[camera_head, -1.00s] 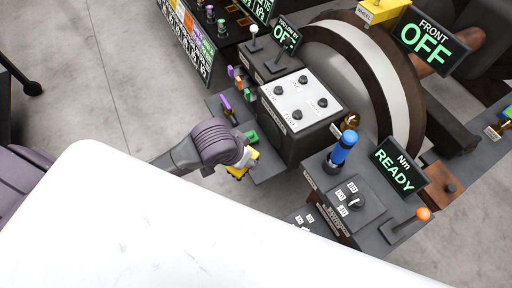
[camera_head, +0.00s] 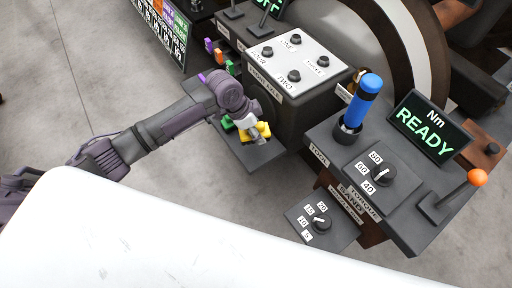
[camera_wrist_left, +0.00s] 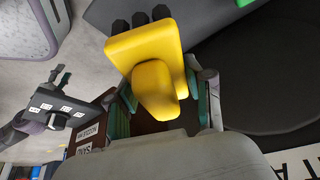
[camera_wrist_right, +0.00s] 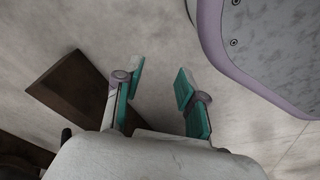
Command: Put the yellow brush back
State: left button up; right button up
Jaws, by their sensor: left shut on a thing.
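The yellow brush (camera_head: 263,129) is held by my left gripper (camera_head: 254,132), over the dark side shelf (camera_head: 250,157) beside the white-topped button box. In the left wrist view the yellow brush (camera_wrist_left: 150,50) has its grip between the teal fingers of my left gripper (camera_wrist_left: 160,95), with dark bristles at its far end. A green brush (camera_head: 228,122) is right beside it in the head view. Whether the yellow brush touches the shelf cannot be told. In the right wrist view my right gripper (camera_wrist_right: 160,82) is open and empty.
The button box (camera_head: 299,60) stands close behind the left gripper. Purple, orange and green handles (camera_head: 219,55) line the shelf's far part. A blue-handled tool (camera_head: 360,100) stands on the torque panel to the right. A white surface (camera_head: 200,240) fills the foreground.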

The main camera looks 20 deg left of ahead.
aim_at(261, 147)
pick_arm(q)
notch_tip(261, 147, down, 7)
jog(key=shift+r+b, duration=0.1)
jog(key=shift+b, duration=0.6)
pick_arm(e)
jog(key=w+r, duration=0.2)
jog(key=r, duration=0.1)
jog(key=w+r, duration=0.1)
jog(key=shift+a+r, duration=0.25)
pick_arm(q)
jog(key=o, duration=1.1)
pick_arm(e)
jog(key=shift+r, duration=0.1)
pick_arm(q)
jog(key=p+v, duration=0.2)
jog(key=v, duration=1)
jog(key=shift+p, duration=0.4)
pick_arm(e)
jog(key=s+f, duration=0.5)
jog(key=f, duration=0.2)
jog(key=shift+s+d+f, duration=0.15)
jog(key=shift+s+d, duration=0.25)
jog(key=shift+d, duration=0.05)
